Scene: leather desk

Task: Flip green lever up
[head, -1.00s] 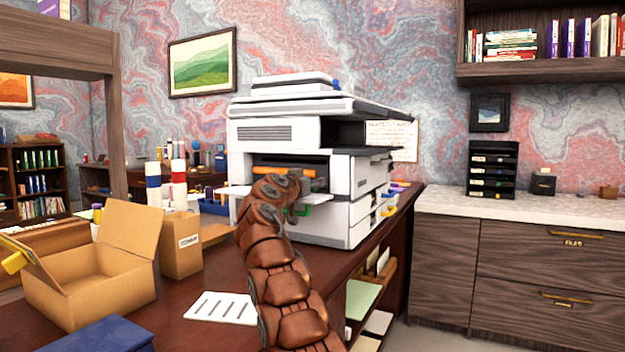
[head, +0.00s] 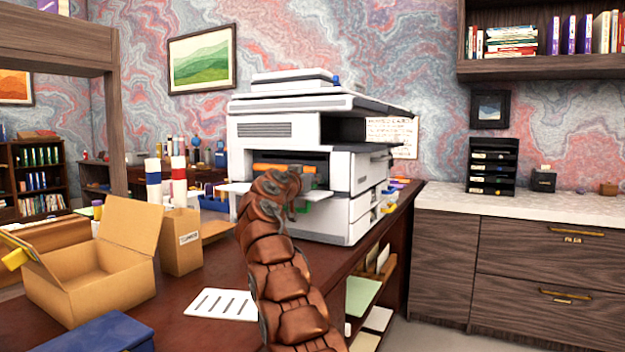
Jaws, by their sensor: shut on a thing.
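The white printer (head: 275,131) stands on the desk with its front opening exposed. My gripper (head: 297,182) is at the opening, shut on the green lever. My own brown arm hides most of the fingers and part of the lever, so the exact contact is not visible.
An orange bar (head: 270,168) lies across the opening. An open cardboard box (head: 85,285), a tall carton (head: 180,245) and a white sheet (head: 221,304) are left of my arm. A blue box (head: 95,337) is at the front left.

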